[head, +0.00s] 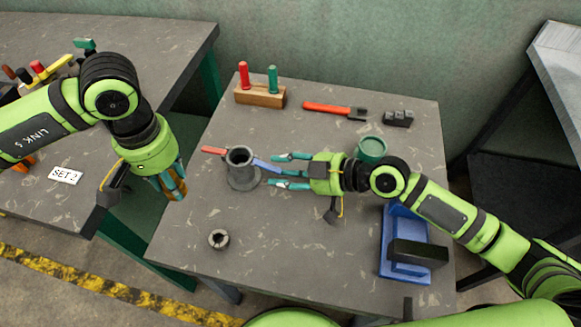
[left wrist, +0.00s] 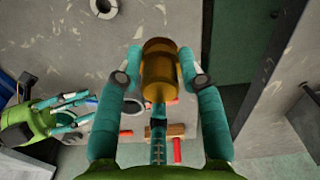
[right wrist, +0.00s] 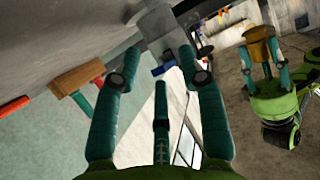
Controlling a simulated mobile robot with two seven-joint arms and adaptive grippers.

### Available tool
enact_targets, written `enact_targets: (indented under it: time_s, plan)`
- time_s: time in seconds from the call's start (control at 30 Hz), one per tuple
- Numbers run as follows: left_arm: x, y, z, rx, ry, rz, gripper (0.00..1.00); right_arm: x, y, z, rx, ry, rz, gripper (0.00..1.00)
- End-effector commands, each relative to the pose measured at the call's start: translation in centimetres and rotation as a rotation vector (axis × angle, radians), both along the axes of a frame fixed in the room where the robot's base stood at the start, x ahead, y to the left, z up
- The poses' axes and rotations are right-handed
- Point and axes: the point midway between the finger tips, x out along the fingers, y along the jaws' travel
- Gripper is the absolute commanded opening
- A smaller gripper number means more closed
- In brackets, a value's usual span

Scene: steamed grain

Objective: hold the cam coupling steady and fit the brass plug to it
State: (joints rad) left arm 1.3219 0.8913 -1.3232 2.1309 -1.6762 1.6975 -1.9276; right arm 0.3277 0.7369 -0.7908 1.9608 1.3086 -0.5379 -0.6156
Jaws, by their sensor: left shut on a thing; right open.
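The cam coupling (head: 240,181) stands upright on the table, a dark grey open-topped cylinder with a red lever and a blue lever sticking out to its sides. Its grey body also shows in the right wrist view (right wrist: 160,22). My left gripper (head: 174,186) is shut on the brass plug (left wrist: 158,62), left of the coupling and apart from it. The brass plug also shows in the right wrist view (right wrist: 262,48). My right gripper (head: 282,171) is open just right of the coupling, its fingers pointing at it, with the blue lever (head: 265,165) by the fingertips.
A grey ring (head: 218,239) lies at the front left. A blue holder (head: 388,245) is at the right. A gap separates the left table (head: 150,70).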

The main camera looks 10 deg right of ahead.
Motion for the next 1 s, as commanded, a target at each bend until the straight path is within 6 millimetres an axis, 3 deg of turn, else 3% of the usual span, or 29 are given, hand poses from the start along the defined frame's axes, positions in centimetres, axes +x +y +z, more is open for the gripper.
enact_targets:
  time_s: [0.13,0.17,0.23,0.27,0.73,0.87,1.0]
  plan:
    - [0.0,0.0,0.0,-0.001,-0.002,0.0,0.0,0.0,0.0,0.0,0.0,-0.001,0.0,0.41]
    - [0.0,0.0,0.0,-0.001,-0.002,0.0,0.0,0.0,0.0,0.0,0.0,-0.001,0.0,0.33]
    - [0.0,0.0,0.0,-0.001,-0.002,0.0,0.0,0.0,0.0,0.0,0.0,-0.001,0.0,0.05]
    - [0.0,0.0,0.0,-0.001,-0.002,0.0,0.0,0.0,0.0,0.0,0.0,-0.001,0.0,0.0]
    - [0.5,-0.4,0.2,-0.002,-0.003,0.0,0.0,-0.1,0.0,0.0,-0.001,0.0,0.002,0.0]
    - [2.5,-2.3,0.7,-0.006,-0.007,-0.001,0.0,-0.1,0.0,0.0,-0.001,0.0,0.002,0.0]
    - [5.5,-5.6,1.8,-0.011,-0.01,-0.002,0.0,-0.1,0.0,-0.1,-0.002,0.001,0.002,0.0]
